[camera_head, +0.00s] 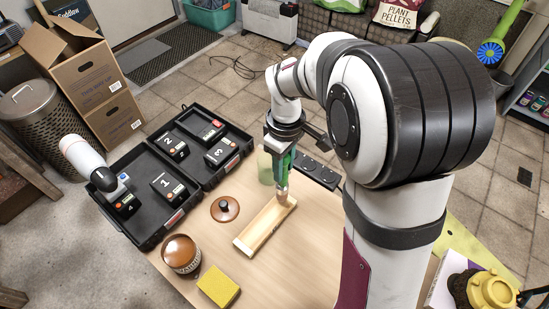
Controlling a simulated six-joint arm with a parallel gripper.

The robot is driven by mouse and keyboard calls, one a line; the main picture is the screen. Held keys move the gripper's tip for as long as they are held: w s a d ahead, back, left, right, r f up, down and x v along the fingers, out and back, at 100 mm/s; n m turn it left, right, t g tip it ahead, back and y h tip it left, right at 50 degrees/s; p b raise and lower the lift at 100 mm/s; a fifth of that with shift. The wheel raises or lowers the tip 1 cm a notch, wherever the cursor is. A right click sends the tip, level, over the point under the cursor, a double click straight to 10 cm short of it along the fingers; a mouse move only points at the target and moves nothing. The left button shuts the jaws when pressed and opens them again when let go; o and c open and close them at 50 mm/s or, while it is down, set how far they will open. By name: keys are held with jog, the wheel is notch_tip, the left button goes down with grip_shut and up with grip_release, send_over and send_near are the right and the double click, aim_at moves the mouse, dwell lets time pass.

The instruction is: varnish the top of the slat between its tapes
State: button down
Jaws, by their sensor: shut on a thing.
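The slat (258,232) is a pale wooden strip lying slantwise on the workbench, its far end up and to the right. Its tapes cannot be made out clearly at this size. My gripper (281,150) is over the slat's far end, shut on a brush (283,181) that points down. The brush tip is at or just above the slat's far end; I cannot tell if it touches. A round brown-topped pot (181,251) stands at the bench's left. A brown lid with a dark knob (225,208) lies between pot and slat.
A yellow sponge (218,286) lies in front of the pot. A pale green cup (265,168) and a dark flat fixture (316,171) are behind the slat. An open black case (148,235) with numbered blocks is at left. My arm hides the bench's right part.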

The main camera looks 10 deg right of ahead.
jog(key=shift+w+d, duration=0.6)
jog(key=shift+s+a, duration=5.85)
jog(key=shift+a, duration=0.25)
notch_tip(320, 180, up, 6)
jog(key=shift+r, duration=0.25)
